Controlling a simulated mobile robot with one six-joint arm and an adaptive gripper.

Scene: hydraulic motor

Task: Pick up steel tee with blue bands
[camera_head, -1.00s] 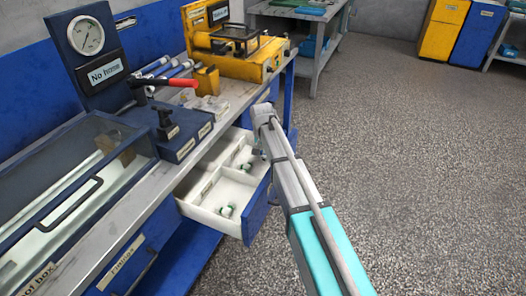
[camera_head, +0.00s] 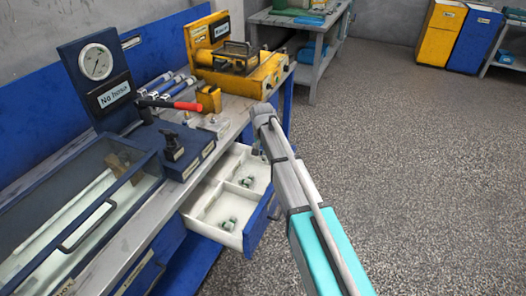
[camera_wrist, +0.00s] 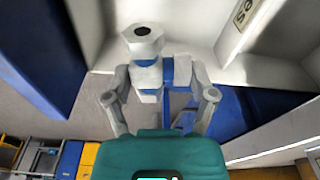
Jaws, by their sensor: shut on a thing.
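The steel tee with blue bands (camera_wrist: 146,62) is in the wrist view, pale grey with a hexagonal end and a dark hole on top. My gripper (camera_wrist: 160,82) has its two grey fingers on either side of it and is shut on it. White drawer walls show behind and beside it. In the head view my arm reaches to the right side of the open drawer (camera_head: 208,236); the gripper and the held tee cannot be made out clearly there.
Small fittings (camera_head: 229,223) lie in the drawer's compartments. Above stands the workbench (camera_head: 118,232) with a gauge panel (camera_head: 97,62), a red-handled lever (camera_head: 186,106) and a yellow machine (camera_head: 238,72). Open speckled floor (camera_head: 400,170) lies to the right.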

